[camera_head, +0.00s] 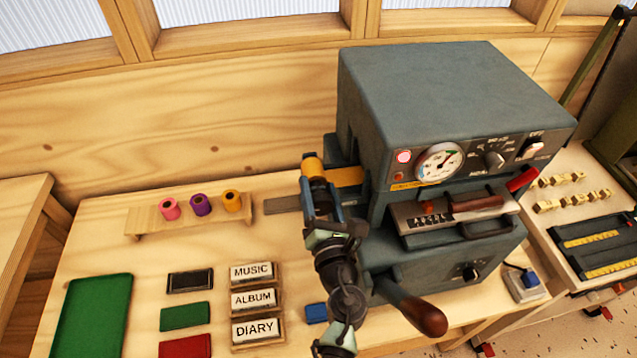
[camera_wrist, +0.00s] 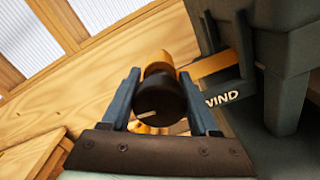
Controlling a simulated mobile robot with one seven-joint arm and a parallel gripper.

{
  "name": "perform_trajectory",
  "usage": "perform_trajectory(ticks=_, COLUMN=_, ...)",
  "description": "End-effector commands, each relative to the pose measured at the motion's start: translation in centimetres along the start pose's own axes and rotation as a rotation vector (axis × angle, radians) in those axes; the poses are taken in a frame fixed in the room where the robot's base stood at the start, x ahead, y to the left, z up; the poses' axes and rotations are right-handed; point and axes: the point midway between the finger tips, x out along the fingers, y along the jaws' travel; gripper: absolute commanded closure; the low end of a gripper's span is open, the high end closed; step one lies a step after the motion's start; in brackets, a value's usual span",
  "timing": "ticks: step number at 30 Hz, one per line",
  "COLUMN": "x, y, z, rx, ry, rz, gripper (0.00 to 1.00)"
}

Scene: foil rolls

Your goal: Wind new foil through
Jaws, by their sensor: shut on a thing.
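The grey foil machine (camera_head: 440,85) stands on the right part of the bench. A gold foil roll (camera_head: 312,165) is at its left side, with a gold foil strip (camera_head: 345,176) running into the machine. In the wrist view, a dark round knob (camera_wrist: 160,98) sits in front of the gold roll (camera_wrist: 158,62), beside a bracket marked WIND (camera_wrist: 222,98). My gripper (camera_head: 320,197) is shut on this knob; its blue fingers show on either side of it in the wrist view (camera_wrist: 160,85). My arm hides part of the machine's lower left side.
A wooden rack (camera_head: 150,222) holds pink (camera_head: 169,208), purple (camera_head: 200,204) and orange (camera_head: 231,201) rolls. MUSIC, ALBUM and DIARY blocks (camera_head: 254,299) and coloured covers (camera_head: 185,316) lie in front. A wood-tipped lever (camera_head: 425,317) juts from the machine's front. The bench behind my arm meets a wooden wall.

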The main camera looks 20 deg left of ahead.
Motion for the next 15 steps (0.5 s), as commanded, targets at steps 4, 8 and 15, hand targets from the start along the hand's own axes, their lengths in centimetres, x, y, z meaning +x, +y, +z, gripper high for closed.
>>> perform_trajectory(ticks=4, x=-0.01, y=0.06, z=0.24, rx=0.142, ry=0.001, rz=-0.001, gripper=0.95)
perform_trajectory(ticks=8, x=-0.03, y=-0.02, z=0.22, rx=0.265, ry=0.001, rz=-0.002, gripper=0.95)
perform_trajectory(ticks=15, x=-0.02, y=-0.06, z=0.09, rx=0.471, ry=0.002, rz=-0.001, gripper=0.95)
